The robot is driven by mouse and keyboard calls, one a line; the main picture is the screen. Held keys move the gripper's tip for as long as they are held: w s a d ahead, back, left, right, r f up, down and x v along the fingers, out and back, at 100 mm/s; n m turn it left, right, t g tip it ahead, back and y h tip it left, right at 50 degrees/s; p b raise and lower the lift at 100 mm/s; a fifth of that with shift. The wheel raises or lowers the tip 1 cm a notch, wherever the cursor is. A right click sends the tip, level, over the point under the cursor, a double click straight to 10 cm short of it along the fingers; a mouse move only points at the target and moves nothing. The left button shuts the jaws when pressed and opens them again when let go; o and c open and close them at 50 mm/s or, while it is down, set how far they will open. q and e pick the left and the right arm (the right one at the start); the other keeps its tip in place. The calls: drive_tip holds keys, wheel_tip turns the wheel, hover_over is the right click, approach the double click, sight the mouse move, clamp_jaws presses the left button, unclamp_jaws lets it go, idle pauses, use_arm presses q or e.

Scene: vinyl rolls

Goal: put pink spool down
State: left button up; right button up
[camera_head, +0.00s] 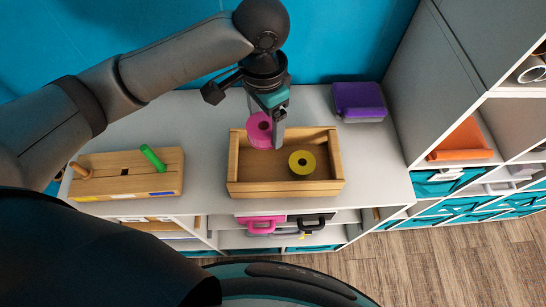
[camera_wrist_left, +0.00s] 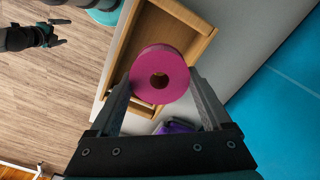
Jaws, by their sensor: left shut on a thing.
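The pink spool (camera_head: 259,130) is held by my left gripper (camera_head: 277,134) above the left part of a wooden crate. In the left wrist view the spool (camera_wrist_left: 160,74) sits between the two fingers of the left gripper (camera_wrist_left: 160,92), with its round face and centre hole showing. The wooden crate (camera_head: 285,189) stands on the grey counter. A yellow spool (camera_head: 302,162) lies inside it on the right side. The spool is over the crate's opening; its exact height cannot be told. My right gripper (camera_wrist_left: 48,36) shows small at the upper left of the left wrist view.
A wooden block (camera_head: 127,174) with a green peg (camera_head: 153,158) stands at the counter's left. A purple box (camera_head: 359,101) lies behind the crate at the right. Shelves (camera_head: 470,110) rise on the right. The counter right of the crate is clear.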

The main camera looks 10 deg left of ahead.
use_arm(q)
drive_tip(key=b, duration=0.1)
hover_over(267, 168)
wheel_tip(267, 168, down, 11)
drive_tip(key=shift+f, duration=0.2)
drive_tip(key=shift+f+b, duration=0.3)
drive_tip(key=shift+f, duration=1.95)
drive_tip(key=shift+f, duration=0.1)
drive_tip(key=o, duration=1.6)
drive_tip(key=shift+c, duration=0.2)
wheel_tip(267, 168, up, 12)
drive_tip(key=p, duration=0.1)
